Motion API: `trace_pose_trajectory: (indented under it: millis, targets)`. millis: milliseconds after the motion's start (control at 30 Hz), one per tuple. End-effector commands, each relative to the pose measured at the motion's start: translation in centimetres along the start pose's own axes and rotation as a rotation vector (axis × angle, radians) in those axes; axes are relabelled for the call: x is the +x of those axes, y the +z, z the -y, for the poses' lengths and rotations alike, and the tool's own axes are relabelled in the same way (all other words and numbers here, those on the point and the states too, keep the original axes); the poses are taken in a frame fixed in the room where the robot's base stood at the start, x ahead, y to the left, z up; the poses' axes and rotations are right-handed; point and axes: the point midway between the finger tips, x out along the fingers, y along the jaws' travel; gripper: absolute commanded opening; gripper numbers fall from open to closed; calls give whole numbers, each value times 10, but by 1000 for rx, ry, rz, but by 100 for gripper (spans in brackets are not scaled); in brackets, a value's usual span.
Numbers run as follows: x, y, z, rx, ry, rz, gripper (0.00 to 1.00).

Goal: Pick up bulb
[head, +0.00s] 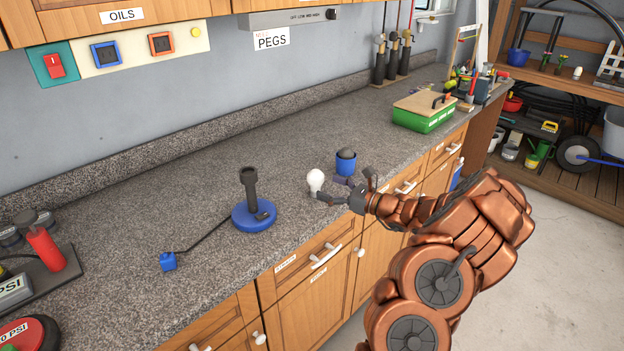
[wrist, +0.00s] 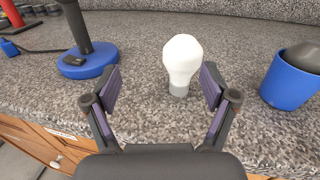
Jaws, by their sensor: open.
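A white bulb (head: 315,182) stands upright on the speckled grey countertop near its front edge. In the wrist view the bulb (wrist: 182,62) has its round top up and a grey base down. My gripper (head: 333,190) reaches in from the right at counter height. In the wrist view my gripper (wrist: 160,88) is open, and the bulb shows just beyond the fingertips, nearer the right finger. I see no contact between the fingers and the bulb.
A blue cup (head: 346,163) with a dark thing in it stands right behind my gripper. A blue round base with a dark upright handle (head: 250,190) stands left of the bulb. A green box (head: 422,116) is farther back. The counter behind the bulb is clear.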

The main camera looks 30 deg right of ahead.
Motion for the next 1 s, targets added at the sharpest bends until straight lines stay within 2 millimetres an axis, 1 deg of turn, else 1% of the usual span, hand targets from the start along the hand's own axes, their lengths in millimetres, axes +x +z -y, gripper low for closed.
trace_pose_trajectory:
  millis: [33,100,200,533,800,900,1000]
  targets:
    - [-7,-7,9,19,-27,1,84]
    - [-12,-11,17,35,-51,3,84]
    - [-11,-12,22,43,-64,4,84]
    - [20,-9,24,41,-61,3,84]
    - [55,-8,27,39,-59,3,84]
    - [62,-8,27,40,-60,5,84]
    - [63,-9,28,40,-62,6,84]
